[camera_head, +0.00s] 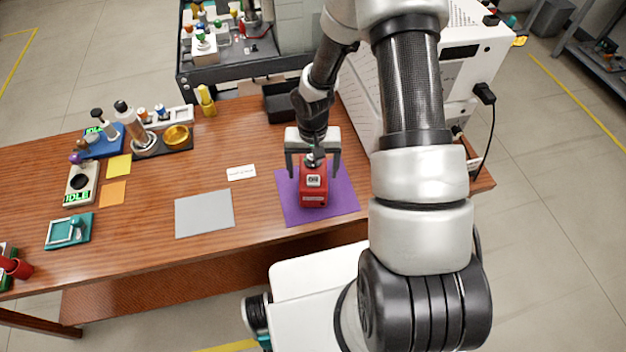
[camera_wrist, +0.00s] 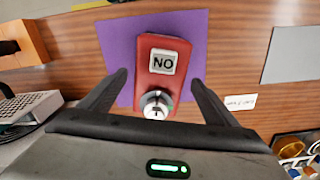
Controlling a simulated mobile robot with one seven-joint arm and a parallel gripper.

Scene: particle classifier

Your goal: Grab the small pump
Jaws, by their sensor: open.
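The small pump appears to be the red box (camera_head: 313,190) on the purple mat (camera_head: 345,197). It has a small display and a round metal knob on top. In the wrist view the red box (camera_wrist: 158,55) shows a display reading "NO", with the knob (camera_wrist: 156,104) nearer to me. My gripper (camera_head: 313,174) is open above the far end of the box. In the wrist view the fingers of my gripper (camera_wrist: 160,80) stand on either side of the box, with a gap on each side. I cannot tell how high the fingertips are above the mat.
A grey mat (camera_head: 204,214) and a white label card (camera_head: 241,172) lie left of the purple mat. A black bin (camera_head: 282,103) stands behind, and a white machine (camera_head: 455,75) is at the right. Small devices, including a teal one (camera_head: 69,231), stand on the left of the table.

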